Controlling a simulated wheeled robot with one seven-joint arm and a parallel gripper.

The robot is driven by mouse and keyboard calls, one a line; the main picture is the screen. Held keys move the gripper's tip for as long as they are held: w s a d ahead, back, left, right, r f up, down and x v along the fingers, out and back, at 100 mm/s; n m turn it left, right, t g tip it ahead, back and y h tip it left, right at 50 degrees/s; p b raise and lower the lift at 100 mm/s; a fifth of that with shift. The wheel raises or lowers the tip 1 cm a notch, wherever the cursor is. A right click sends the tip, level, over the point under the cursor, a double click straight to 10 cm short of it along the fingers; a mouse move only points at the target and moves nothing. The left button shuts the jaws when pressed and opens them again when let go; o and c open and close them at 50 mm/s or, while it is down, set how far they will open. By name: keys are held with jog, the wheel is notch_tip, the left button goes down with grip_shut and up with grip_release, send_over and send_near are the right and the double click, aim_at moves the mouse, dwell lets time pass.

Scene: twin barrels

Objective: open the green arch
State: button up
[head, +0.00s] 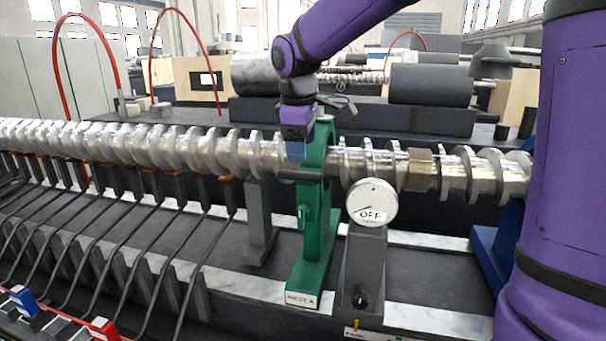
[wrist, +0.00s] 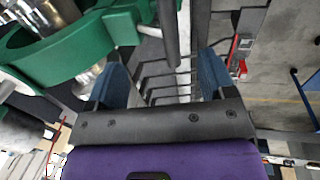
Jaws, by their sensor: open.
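My gripper (head: 296,152) is just above this bar, pointing down, partly in front of the arch's top. In the wrist view the arch (wrist: 75,55) is at the upper left. The dark bar (wrist: 171,35) reaches in between my two spread blue fingers (wrist: 163,80), with gaps on both sides. Whether the fingers touch it I cannot tell.
A round dial reading "OFF" (head: 371,203) stands on a grey post close right of the arch. Another grey post (head: 259,225) is to its left. Several bent black rods (head: 120,255) fill the left side. Dark rollers (head: 430,85) lie behind the shaft.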

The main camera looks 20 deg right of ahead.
aim_at(304, 174)
jog(key=f, duration=0.5)
jog(key=w+d+f, duration=0.1)
jog(key=f, duration=0.1)
jog(key=shift+w+f, duration=0.1)
jog(key=shift+f, duration=0.3)
